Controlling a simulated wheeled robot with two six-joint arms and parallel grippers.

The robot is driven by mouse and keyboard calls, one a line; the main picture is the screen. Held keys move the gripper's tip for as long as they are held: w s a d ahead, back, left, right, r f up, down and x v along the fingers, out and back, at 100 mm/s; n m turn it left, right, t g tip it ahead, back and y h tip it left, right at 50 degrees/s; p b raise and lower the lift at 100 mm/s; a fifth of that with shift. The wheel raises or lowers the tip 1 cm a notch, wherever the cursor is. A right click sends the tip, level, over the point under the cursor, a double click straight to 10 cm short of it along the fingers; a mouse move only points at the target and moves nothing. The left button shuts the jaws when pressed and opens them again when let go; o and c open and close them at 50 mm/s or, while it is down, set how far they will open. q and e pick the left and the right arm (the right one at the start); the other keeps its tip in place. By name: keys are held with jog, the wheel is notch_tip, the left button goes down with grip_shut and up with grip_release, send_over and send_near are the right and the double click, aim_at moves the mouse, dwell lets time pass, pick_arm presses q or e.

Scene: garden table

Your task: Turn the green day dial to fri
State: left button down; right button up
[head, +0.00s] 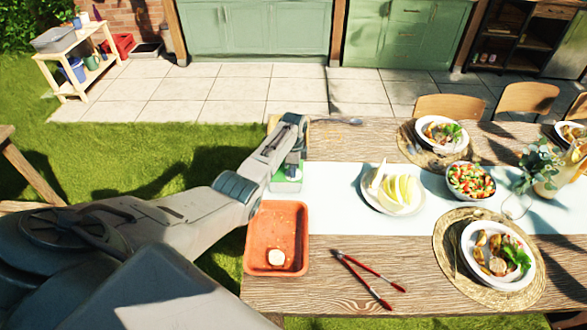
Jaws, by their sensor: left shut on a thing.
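A green object, which looks like the green day dial (287,186), sits at the left edge of the table, partly under my gripper. My left gripper (293,170) reaches down onto it from above and is shut on it. The arm and gripper cover most of its top, and any day marks on it are too small or hidden to read. My right gripper is not in view.
An orange tray (249,240) with a small pale item lies just in front of the dial. Red-handled tongs or pliers (365,278) lie to its right. A plate of melon slices (398,190), salad bowl (470,180) and plated meals stand further right on the table.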

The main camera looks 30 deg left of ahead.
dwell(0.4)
pick_arm(q)
jog(key=c, duration=1.3)
grip_release()
jog(key=shift+r, duration=0.1)
notch_tip(320, 180, up, 11)
jog(key=b, duration=0.2)
jog(key=shift+w, duration=0.15)
jog(key=shift+f, duration=0.2)
